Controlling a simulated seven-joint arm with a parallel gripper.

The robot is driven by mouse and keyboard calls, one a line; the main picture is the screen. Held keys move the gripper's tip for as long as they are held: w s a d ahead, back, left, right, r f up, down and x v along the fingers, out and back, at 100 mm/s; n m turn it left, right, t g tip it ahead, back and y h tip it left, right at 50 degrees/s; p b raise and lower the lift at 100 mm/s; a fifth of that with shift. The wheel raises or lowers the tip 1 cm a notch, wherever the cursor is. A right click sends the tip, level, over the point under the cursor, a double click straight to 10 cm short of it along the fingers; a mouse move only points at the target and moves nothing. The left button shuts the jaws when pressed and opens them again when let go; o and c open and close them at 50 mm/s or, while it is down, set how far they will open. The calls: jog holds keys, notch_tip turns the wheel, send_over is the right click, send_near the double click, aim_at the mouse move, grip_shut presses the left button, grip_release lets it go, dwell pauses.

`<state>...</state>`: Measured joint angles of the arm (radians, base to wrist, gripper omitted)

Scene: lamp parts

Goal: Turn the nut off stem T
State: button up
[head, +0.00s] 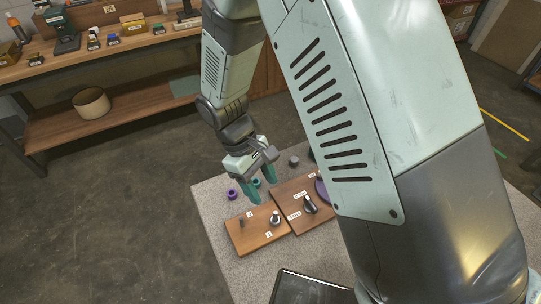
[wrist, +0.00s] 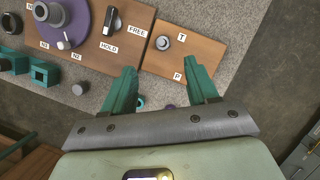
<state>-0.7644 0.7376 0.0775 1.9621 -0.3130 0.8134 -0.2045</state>
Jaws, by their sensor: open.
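A wooden board (head: 254,240) lies on the speckled table; it also shows in the wrist view (wrist: 205,48). On it a silver round nut (head: 275,216) sits on the stem beside the T label, also seen in the wrist view (wrist: 163,43). A thin bare post (head: 241,223) stands at the board's other side in the head view. In the wrist view the P label (wrist: 177,76) shows, but its post is not clear. My gripper (head: 262,191) has teal fingers, spread apart and empty, above the board's edge. In the wrist view the nut lies ahead of the fingertips (wrist: 164,70), not between them.
Beside it is a second board with a black lever (head: 310,205) between FREE and HOLD labels, and a purple dial (wrist: 72,22). A purple ring (head: 232,194) and teal blocks (wrist: 44,73) lie on the table (head: 215,200). A workbench (head: 110,47) stands behind.

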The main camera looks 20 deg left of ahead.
aim_at(274, 216)
jog(key=x, duration=1.1)
jog(key=shift+s+f, duration=0.15)
jog(key=shift+f, duration=0.1)
grip_shut()
jog(key=n, duration=0.2)
jog(key=n+t, duration=0.1)
jog(key=n, duration=0.1)
jog(key=shift+s+r+t, duration=0.1)
jog(key=shift+t, duration=0.2)
jog(key=n+t, duration=0.1)
jog(key=n, duration=0.2)
